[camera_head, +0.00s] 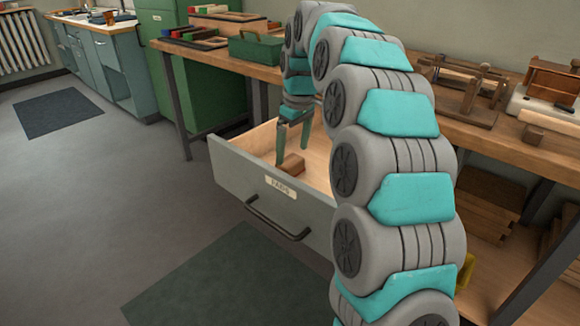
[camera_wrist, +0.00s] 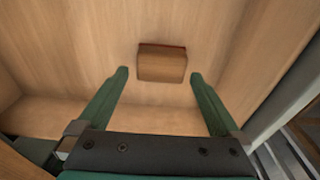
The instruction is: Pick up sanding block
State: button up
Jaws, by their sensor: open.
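The sanding block (camera_head: 292,165) is a small brown wooden block lying on the floor of an open drawer (camera_head: 240,176). In the wrist view the block (camera_wrist: 162,64) lies ahead of the fingertips, roughly centred between them, with a thin dark red edge along its far side. My gripper (camera_head: 293,157) reaches down into the drawer with its two green fingers apart. In the wrist view my gripper (camera_wrist: 159,75) is open and empty, with one finger to each side of the block's near end. I cannot tell its exact height above the drawer floor.
The grey drawer front has a dark handle (camera_head: 277,220) and a label (camera_head: 281,187). Drawer walls surround my gripper. A wooden workbench (camera_head: 218,58) stands above and behind, holding a green toolbox (camera_head: 256,47) and wooden jigs (camera_head: 466,92). A green mat (camera_head: 225,275) lies in front.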

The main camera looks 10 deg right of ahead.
aim_at(290, 160)
jog(key=f, duration=0.5)
jog(key=shift+w+a, duration=0.2)
jog(key=shift+a, duration=0.1)
jog(key=shift+r, duration=0.1)
jog(key=c, duration=1.1)
notch_tip(290, 160, up, 10)
